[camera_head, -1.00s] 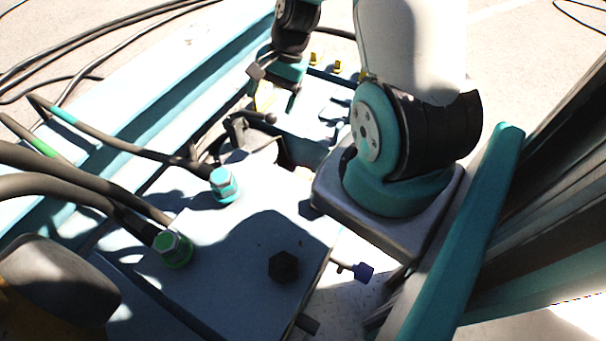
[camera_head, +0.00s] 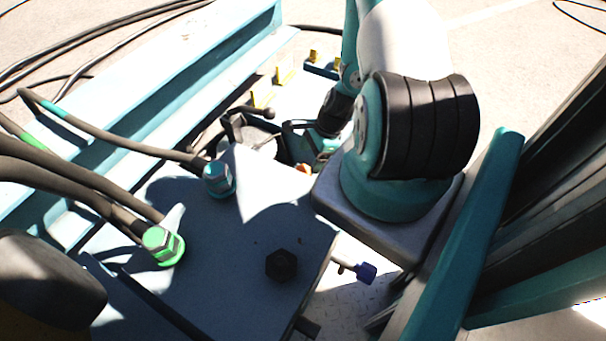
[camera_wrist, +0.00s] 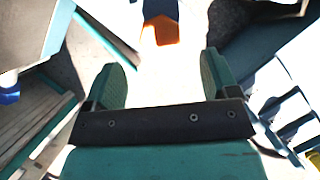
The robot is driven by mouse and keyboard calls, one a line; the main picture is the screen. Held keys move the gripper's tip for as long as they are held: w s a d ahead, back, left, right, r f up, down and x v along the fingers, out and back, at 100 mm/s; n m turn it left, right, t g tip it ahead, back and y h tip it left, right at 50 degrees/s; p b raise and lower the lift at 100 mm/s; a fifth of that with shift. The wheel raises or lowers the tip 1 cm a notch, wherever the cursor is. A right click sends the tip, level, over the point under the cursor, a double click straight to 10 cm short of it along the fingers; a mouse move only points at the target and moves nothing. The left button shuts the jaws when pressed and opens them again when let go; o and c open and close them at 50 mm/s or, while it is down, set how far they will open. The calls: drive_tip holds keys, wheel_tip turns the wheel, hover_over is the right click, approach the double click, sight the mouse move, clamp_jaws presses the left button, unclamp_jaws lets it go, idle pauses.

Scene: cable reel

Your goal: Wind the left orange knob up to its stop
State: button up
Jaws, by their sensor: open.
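One orange knob (camera_wrist: 160,28) shows in the wrist view, top centre, beyond my fingertips. Its upper part is cut off by the frame edge. A small orange piece (camera_head: 303,168) shows in the head view close to my gripper, partly hidden; I cannot tell whether it is the left knob. My gripper (camera_wrist: 162,70) is open with two teal padded fingers and nothing between them. The knob lies ahead of the gap, apart from both fingers. In the head view my gripper (camera_head: 318,152) is low behind my arm's base, mostly hidden.
A blue knob (camera_head: 366,273) sticks out by the plate's right edge. Teal (camera_head: 219,180) and green (camera_head: 164,244) hose fittings and a black bolt (camera_head: 281,265) stand on the plate. A black lever (camera_head: 255,112) and yellow pieces (camera_head: 284,75) lie behind. Thick hoses cross at left.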

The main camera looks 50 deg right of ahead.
sight(303, 170)
drive_tip(key=b+x, duration=0.1)
drive_tip(key=x, duration=0.5)
drive_tip(key=shift+w+a+f+b, duration=0.1)
drive_tip(key=shift+a+f+b, duration=0.05)
drive_tip(key=shift+f+b, duration=0.25)
drive_tip(key=c, duration=0.9)
